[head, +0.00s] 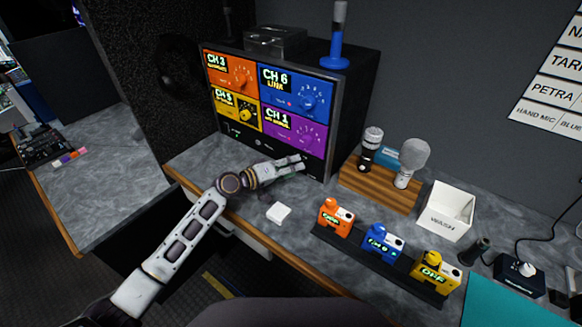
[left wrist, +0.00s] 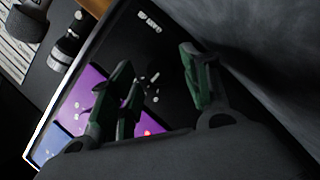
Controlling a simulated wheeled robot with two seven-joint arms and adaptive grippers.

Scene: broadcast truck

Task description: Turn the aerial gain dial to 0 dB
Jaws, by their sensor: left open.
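The receiver rack (head: 343,100) stands on the desk with orange, blue, yellow and purple channel panels above a black bottom strip. My left gripper (head: 303,163) is open in front of the lower right of that strip. In the left wrist view, its two green-and-grey fingers (left wrist: 165,85) stand apart before the black panel. Small white scale marks (left wrist: 154,87) show between them, beside small white lettering too blurred to read. The aerial gain dial itself is mostly hidden by the finger, so I cannot read its setting. My right gripper is not in view.
A wooden stand (head: 378,188) with microphones is right of the rack. Orange, blue and yellow packs (head: 382,243) sit on a black strip in front. A white box (head: 447,212) and a small white block (head: 278,212) are on the desk.

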